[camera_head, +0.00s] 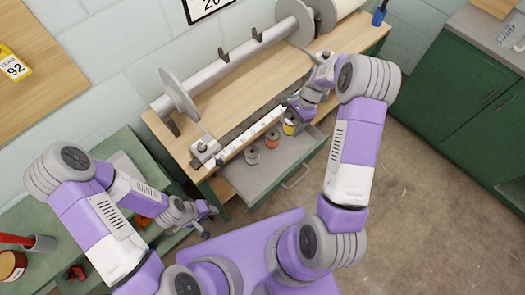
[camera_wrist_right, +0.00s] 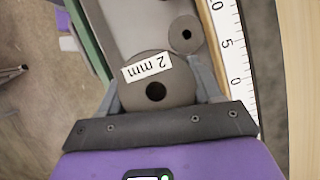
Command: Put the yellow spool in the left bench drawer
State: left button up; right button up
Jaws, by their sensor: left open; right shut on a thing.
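The yellow spool (camera_head: 289,127) is at my right gripper (camera_head: 292,112), by the front edge of the bench, over the far end of the open drawer (camera_head: 262,183). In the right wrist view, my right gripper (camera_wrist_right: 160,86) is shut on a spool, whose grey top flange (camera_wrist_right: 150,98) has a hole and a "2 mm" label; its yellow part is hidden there. An orange-red spool (camera_head: 271,141) and a grey-dark spool (camera_head: 252,156) stand in a row to its left. My left gripper (camera_head: 209,221) is open and empty, left of the drawer.
A white ruler strip (camera_head: 245,140) runs along the bench's front edge. A large grey beam (camera_head: 225,68) with round flanges lies on the wooden bench top (camera_head: 330,58). A green cabinet (camera_head: 475,115) stands at right. The drawer's front part is bare.

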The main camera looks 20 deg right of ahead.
jog(key=w+d+r+m+t+b, duration=0.1)
jog(key=w+d+m+t, duration=0.1)
jog(key=d+m, duration=0.2)
notch_tip(320, 180, down, 13)
jog(key=b, duration=0.3)
jog(key=shift+w+d+r, duration=0.1)
jog(key=shift+w+d, duration=0.05)
jog(key=a, duration=0.4)
jog(key=shift+w, duration=0.35)
jog(key=shift+f+b, duration=0.45)
jog(key=shift+f, duration=0.2)
